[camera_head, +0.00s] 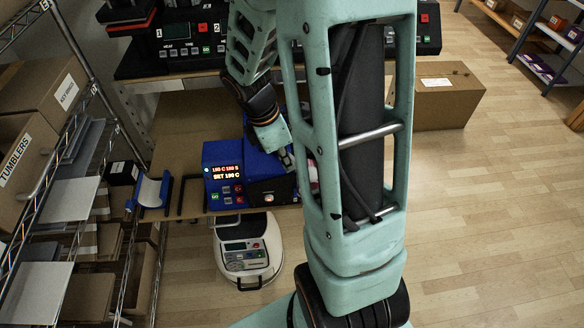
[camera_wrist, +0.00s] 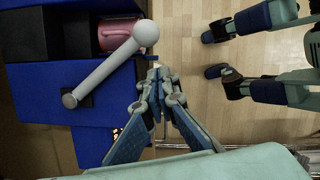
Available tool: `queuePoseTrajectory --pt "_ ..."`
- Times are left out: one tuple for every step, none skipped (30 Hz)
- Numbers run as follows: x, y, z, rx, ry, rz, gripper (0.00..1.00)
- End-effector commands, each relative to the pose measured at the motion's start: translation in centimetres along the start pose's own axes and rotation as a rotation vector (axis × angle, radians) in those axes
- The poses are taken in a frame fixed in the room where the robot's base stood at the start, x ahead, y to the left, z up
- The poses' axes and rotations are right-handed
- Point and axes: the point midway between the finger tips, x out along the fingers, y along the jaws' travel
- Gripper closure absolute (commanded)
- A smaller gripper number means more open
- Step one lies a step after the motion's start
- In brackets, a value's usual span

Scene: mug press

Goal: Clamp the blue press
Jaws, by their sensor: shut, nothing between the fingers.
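The blue press (camera_head: 222,163) stands on the lower brown shelf in the head view, its display and buttons facing front. It fills the left of the wrist view (camera_wrist: 35,88). Its silver lever (camera_wrist: 105,68) runs slantwise across the press to a pale ball knob (camera_wrist: 145,32), which juts past the press's edge. A pink mug (camera_wrist: 116,33) sits in the dark opening beside the lever, partly hidden by it. My gripper (camera_wrist: 155,72) is shut and empty, its fingertips close to the knob and apart from it. In the head view, my arm hides the press's right side.
A blue cradle-shaped part (camera_head: 150,191) lies left of the press. A white round-cornered machine (camera_head: 246,250) stands below it. Black presses (camera_head: 185,37) stand on the upper surface. A wire rack with boxes (camera_head: 38,90) is at left.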

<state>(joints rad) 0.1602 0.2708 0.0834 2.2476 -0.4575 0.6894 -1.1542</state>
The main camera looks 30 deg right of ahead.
Motion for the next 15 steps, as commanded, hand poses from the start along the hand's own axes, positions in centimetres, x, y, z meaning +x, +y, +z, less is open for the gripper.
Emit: queuePoseTrajectory --pt "-1.2 0.1 0.0 0.001 0.000 0.006 1.00" --pt "-1.8 0.1 0.0 0.000 0.001 0.007 1.00" --pt "-2.6 0.1 0.0 0.001 0.001 0.006 1.00" --pt "-3.1 0.0 0.0 0.002 0.000 0.005 1.00" --pt "-3.6 0.0 0.0 0.001 0.000 0.006 1.00" --pt "-4.2 -0.1 0.0 0.000 0.001 0.004 1.00" --pt "-4.6 -0.1 0.0 0.000 0.001 0.004 1.00" --pt "-5.0 -0.1 0.0 -0.001 0.001 0.004 1.00" --pt "-5.4 -0.2 0.0 -0.001 0.000 0.003 1.00" --pt "-5.6 -0.2 0.0 -0.001 0.001 0.003 1.00" --pt "-5.8 -0.2 0.0 -0.001 0.001 0.003 1.00" --pt "-6.1 -0.2 0.0 -0.001 0.001 0.002 1.00" --pt "-6.2 -0.3 0.0 -0.001 0.001 0.001 1.00" --pt "-6.3 -0.3 0.0 -0.001 0.001 0.001 1.00" --pt "-6.3 -0.3 0.0 -0.001 0.001 0.001 1.00"
